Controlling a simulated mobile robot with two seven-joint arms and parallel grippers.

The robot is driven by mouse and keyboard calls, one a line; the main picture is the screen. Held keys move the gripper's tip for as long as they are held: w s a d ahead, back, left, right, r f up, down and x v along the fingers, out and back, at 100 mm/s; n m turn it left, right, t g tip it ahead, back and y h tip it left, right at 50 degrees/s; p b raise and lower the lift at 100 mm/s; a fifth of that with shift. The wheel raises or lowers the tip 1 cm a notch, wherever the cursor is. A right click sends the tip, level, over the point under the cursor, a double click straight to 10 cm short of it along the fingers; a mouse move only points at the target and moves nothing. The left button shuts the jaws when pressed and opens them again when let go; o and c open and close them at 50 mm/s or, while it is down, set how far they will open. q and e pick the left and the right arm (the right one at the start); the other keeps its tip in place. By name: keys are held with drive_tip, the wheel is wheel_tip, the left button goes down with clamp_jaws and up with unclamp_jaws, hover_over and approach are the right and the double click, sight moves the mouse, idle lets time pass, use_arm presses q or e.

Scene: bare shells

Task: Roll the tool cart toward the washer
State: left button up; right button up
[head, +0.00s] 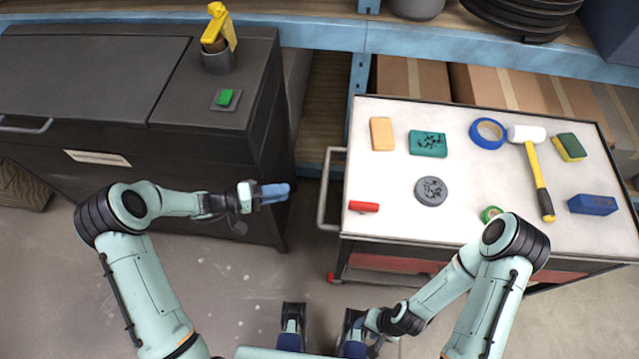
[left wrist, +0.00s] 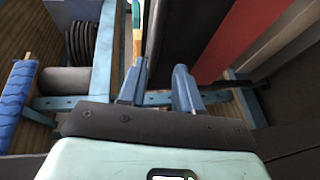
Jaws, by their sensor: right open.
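The tool cart (head: 390,220) stands at the right in the head view, with a pale top, dark rim and red lower part. Its grey handle (head: 324,190) is on its left side. The washer is probably the large dark grey cabinet (head: 200,160) at the left, with a floor gap between it and the cart. My left gripper (head: 285,192) is in front of the cabinet, left of the handle and not touching it. In the left wrist view its blue fingers (left wrist: 158,88) are apart with nothing held. My right gripper (head: 376,346) is low, in front of the cart, open and partly hidden.
The cart carries a mallet (head: 538,180), blue tape (head: 487,133), a grey disc (head: 431,191), a red item (head: 363,206) and several blocks. A blue shelf (head: 320,35) runs behind. Floor (head: 240,275) is clear in front.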

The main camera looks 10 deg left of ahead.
use_arm(q)
drive_tip(key=x, duration=1.2)
